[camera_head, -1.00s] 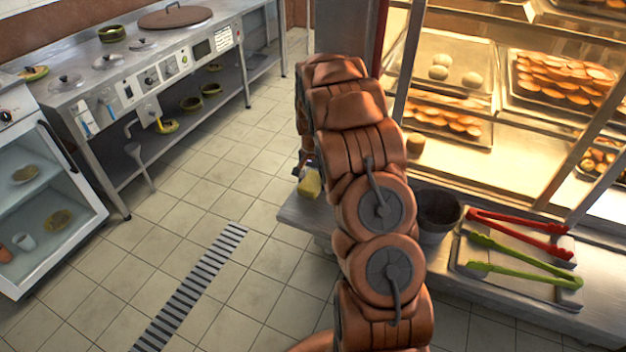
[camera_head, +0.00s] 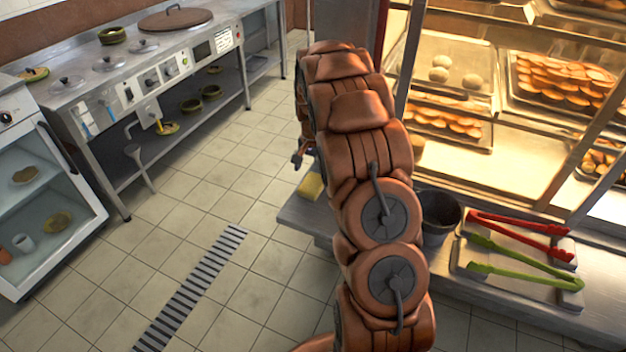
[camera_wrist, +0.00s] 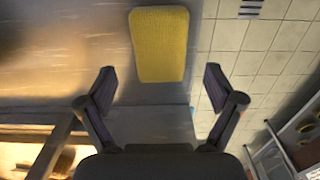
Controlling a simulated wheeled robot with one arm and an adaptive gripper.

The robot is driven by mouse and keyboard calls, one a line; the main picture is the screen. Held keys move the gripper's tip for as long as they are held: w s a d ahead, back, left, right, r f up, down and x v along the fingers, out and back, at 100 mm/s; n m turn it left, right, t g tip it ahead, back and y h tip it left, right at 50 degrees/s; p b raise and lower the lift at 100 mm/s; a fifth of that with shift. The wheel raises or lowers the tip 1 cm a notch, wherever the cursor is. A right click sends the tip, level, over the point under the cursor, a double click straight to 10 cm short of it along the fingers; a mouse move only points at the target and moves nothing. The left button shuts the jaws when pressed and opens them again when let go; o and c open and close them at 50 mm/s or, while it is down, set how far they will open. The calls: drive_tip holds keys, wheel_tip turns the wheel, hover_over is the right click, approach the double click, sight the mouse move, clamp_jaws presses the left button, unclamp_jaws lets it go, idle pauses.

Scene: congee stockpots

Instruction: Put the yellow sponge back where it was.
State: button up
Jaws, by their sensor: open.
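The yellow sponge (camera_head: 311,187) lies on the left end of the steel counter, beside my arm. In the wrist view the sponge (camera_wrist: 160,45) lies flat on the metal surface, close to its edge above the tiled floor. My gripper (camera_wrist: 160,84) is open and empty, its two fingers spread apart, with the sponge beyond the fingertips and clear of them. In the head view my gripper (camera_head: 299,154) shows partly beside my arm, a little above the sponge; the arm hides the rest.
A dark pot (camera_head: 438,215) and a tray (camera_head: 520,284) with red tongs (camera_head: 520,232) and green tongs (camera_head: 525,262) stand on the counter. A lit pastry case (camera_head: 480,180) rises behind. The tiled floor at left is open, before a stove bench (camera_head: 150,75).

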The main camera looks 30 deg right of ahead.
sight(313, 181)
wheel_tip(313, 181, up, 7)
drive_tip(key=s+a+r+n, duration=0.3)
drive_tip(key=s+a+r, duration=0.3)
drive_tip(key=s+a, duration=0.3)
drive_tip(key=s+a+n+g, duration=0.1)
drive_tip(key=s+a+n, duration=0.2)
drive_tip(key=s, duration=0.7)
drive_tip(key=s+a+n+g, duration=0.1)
drive_tip(key=s+a+n, duration=0.2)
drive_tip(key=s+a, duration=0.4)
drive_tip(key=s+a+r+n, duration=0.1)
drive_tip(key=s+a, duration=0.4)
drive_tip(key=s, duration=0.8)
drive_tip(key=shift+s+a+n+g, duration=0.15)
drive_tip(key=shift+a+n+g, duration=0.2)
drive_tip(key=shift+n, duration=0.55)
drive_tip(key=s+p+v, duration=0.2)
drive_tip(key=p+v, duration=1.2)
drive_tip(key=v, duration=0.1)
drive_tip(key=shift+s+r+t, duration=0.2)
drive_tip(key=shift+r+t, duration=0.25)
drive_tip(key=shift+r, duration=0.05)
